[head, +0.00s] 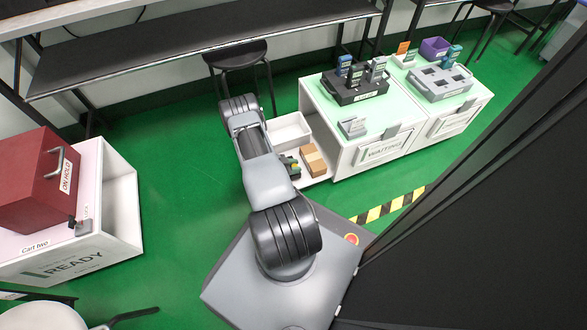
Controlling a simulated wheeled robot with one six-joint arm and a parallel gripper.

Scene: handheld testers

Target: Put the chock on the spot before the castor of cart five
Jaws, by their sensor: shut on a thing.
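I cannot make out the chock, the spot or any castor in the head view. No cart labelled five shows; the white cart at the left (112,225) is labelled "Cart two" and carries a "READY" sign. My arm rises from my base and bends over the floor at the middle. Its end is hidden behind its own links, so my gripper and anything in it do not show.
A red "ON HOLD" box (38,180) sits on Cart two. A white "WAITING" cabinet (345,150) bears a dark tester rack (352,90). A low tray beside it holds a brown box (314,160). A black stool (235,53) stands behind. Green floor (180,150) lies clear left of my arm.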

